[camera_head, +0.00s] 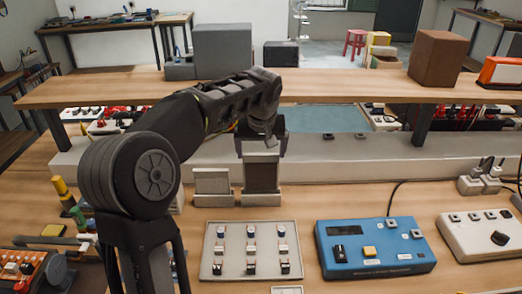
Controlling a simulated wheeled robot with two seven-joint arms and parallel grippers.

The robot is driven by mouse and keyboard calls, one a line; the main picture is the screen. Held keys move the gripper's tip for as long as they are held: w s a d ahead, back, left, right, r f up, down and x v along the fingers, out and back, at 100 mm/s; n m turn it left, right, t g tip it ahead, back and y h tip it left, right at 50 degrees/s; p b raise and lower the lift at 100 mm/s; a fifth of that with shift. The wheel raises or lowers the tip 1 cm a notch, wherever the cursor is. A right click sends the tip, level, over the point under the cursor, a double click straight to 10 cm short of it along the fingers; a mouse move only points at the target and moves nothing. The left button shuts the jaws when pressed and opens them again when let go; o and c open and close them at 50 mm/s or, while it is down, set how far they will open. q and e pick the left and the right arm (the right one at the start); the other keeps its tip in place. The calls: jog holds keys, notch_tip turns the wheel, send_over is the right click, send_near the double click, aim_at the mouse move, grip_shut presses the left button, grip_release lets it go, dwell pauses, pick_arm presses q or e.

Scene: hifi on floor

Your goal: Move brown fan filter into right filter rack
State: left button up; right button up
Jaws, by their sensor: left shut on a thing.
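My left gripper (263,143) reaches in from the left over the workbench and is shut on the dark brown fan filter (261,173), at its top edge. The filter is an upright flat panel with a lighter band near its top. Its lower end is at the right filter rack (261,199), a low beige holder; I cannot tell whether it is fully seated. To its left stands the left filter rack (212,200), with a light grey panel (212,182) upright in it. My right gripper is not in view.
A panel with several switches (250,230), a blue control box (374,248) and a white box (480,235) lie in front. Behind is a raised wooden shelf (330,88) bearing a grey box (223,48) and a brown box (438,58). Bare bench shows around the panels.

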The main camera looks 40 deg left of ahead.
aim_at(261, 165)
pick_arm(q)
jog(key=shift+f, duration=0.1)
jog(key=shift+f+b, duration=1.9)
jog(key=shift+f, duration=0.4)
jog(key=o, duration=0.8)
jog(key=shift+c, duration=0.2)
jog(key=shift+r, duration=0.1)
jog(key=shift+r+p, duration=2.4)
jog(key=shift+r, duration=0.55)
